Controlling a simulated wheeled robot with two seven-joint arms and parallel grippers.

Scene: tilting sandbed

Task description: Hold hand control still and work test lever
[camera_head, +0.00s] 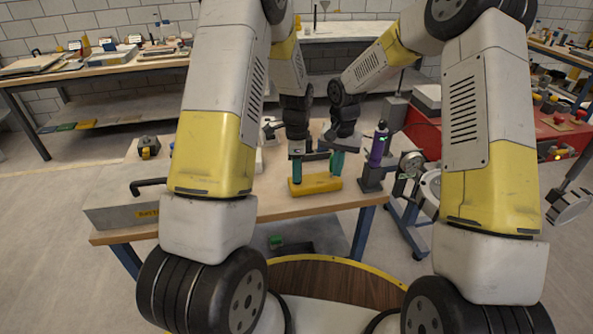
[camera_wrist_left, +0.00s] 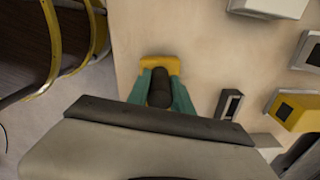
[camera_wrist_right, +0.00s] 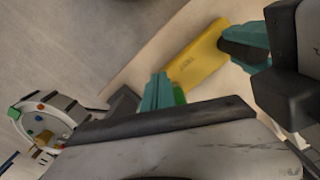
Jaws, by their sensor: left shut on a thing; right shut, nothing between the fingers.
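The yellow hand control (camera_head: 316,185) lies near the table's front edge in the head view. My left gripper (camera_head: 297,172) points down over its left end. Its teal fingers are shut on a black upright grip (camera_wrist_left: 160,87), with the yellow body (camera_wrist_left: 160,63) showing beyond. My right gripper (camera_head: 337,164) is at the control's right end, its fingers together and empty. The right wrist view shows these fingers (camera_wrist_right: 161,93) beside the yellow body (camera_wrist_right: 195,60); whether they touch is unclear. A bright green patch (camera_wrist_right: 180,95) shows beside them. I cannot pick out the test lever with certainty.
A purple cylinder (camera_head: 377,150) stands on a dark block close right of my right gripper. A grey box (camera_head: 125,213) with a black handle sits at the table's front left. A round gauge (camera_head: 412,164) stands beyond the table's right end. Bare tabletop lies left of the control.

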